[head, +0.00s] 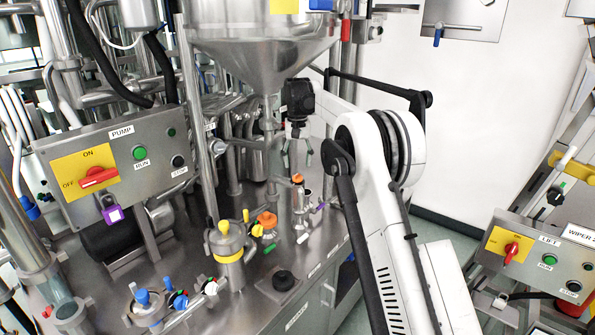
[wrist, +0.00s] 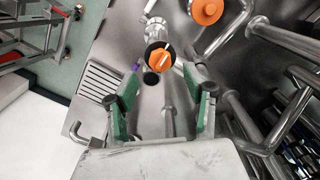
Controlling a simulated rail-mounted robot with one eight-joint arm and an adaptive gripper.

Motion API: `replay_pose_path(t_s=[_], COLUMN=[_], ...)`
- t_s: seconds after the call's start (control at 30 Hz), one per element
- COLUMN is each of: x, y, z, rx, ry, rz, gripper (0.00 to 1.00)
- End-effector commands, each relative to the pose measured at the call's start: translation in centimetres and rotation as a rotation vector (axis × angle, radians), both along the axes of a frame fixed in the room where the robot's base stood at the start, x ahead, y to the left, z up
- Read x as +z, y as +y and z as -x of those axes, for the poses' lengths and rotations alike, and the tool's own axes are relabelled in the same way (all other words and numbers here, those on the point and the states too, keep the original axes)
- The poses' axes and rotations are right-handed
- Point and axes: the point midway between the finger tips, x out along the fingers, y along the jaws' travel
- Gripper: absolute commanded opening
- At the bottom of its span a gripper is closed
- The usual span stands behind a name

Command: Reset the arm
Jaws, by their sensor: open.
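My gripper (head: 297,158) hangs from my white arm in the middle of the head view, pointing down above the steel bench, beneath the right side of the funnel-shaped hopper. In the wrist view my gripper (wrist: 160,108) shows two green-padded fingers spread apart with nothing between them. An orange-topped valve (head: 297,180) stands below the fingers. Its orange knob (wrist: 160,57) also shows in the wrist view, just beyond the fingertips and apart from them as far as I can tell.
A pump control box (head: 118,165) stands at left, and the steel hopper (head: 262,45) hangs above. A yellow-banded vessel (head: 226,243) and an orange-capped fitting (head: 266,221) stand on the bench. A second orange cap (wrist: 207,10) shows in the wrist view. A lift control box (head: 540,258) is at right.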

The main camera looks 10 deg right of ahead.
Motion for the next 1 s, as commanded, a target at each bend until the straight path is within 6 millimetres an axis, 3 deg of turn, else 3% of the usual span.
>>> replay_pose_path(t_s=[0.2, 0.63, 1.0], x=[1.6, 2.3, 7.4], y=[0.0, 0.0, 0.0], z=[0.0, 0.4, 5.2], rx=[0.0, 0.001, 0.015], ry=[0.0, -0.007, -0.084], rz=[0.0, 0.0, 0.001], gripper=[0.47, 0.47, 0.47])
